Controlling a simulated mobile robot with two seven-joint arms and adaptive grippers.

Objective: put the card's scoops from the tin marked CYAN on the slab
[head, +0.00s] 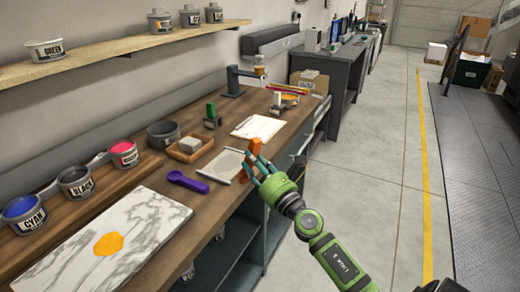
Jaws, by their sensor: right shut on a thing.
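The tin marked CYAN (28,222) stands open at the far left of the bench, with blue ink inside. The pale marble slab (150,218) lies in front of it and bears one orange-yellow patch of ink (108,244). A purple scoop (187,182) lies on the bench beyond the slab. A white sheet (258,128), perhaps the card, lies farther back; its writing is too small to read. My right gripper (258,168) is over the bench's front edge, shut on an orange thing (256,147), perhaps a handle. My left gripper is out of view.
A tin marked BLACK (76,187), a tin with pinkish-red ink (124,156) and a grey tin (163,135) stand along the back. A wooden tray (190,155) holds a pale block. A greyish sheet (228,165) lies beside my gripper. The wall shelf (110,50) holds more tins.

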